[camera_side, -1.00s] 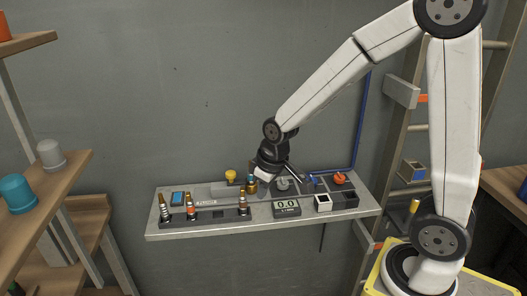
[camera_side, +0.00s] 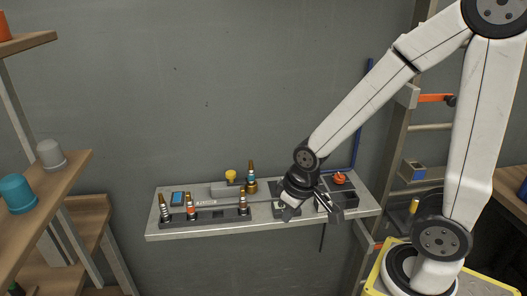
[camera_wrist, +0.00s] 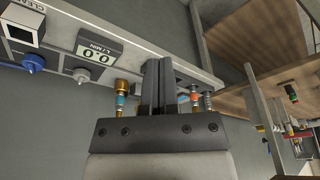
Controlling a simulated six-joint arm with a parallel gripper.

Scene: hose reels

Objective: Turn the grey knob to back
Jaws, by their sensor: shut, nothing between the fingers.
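The grey knob (camera_wrist: 82,75) shows in the wrist view, beside the flow display and left of my fingers. Which way it points is too small to tell. In the side view my wrist hides it. My gripper (camera_wrist: 158,68) is shut and empty, apart from the knob in the wrist view. In the side view my gripper (camera_side: 325,198) is low over the right part of the shelf panel, partly hidden by my wrist.
A blue knob (camera_wrist: 33,62) sits next to the grey one. The display (camera_wrist: 88,50) reads 0.0. A red knob (camera_side: 340,178) is at the shelf's right back.

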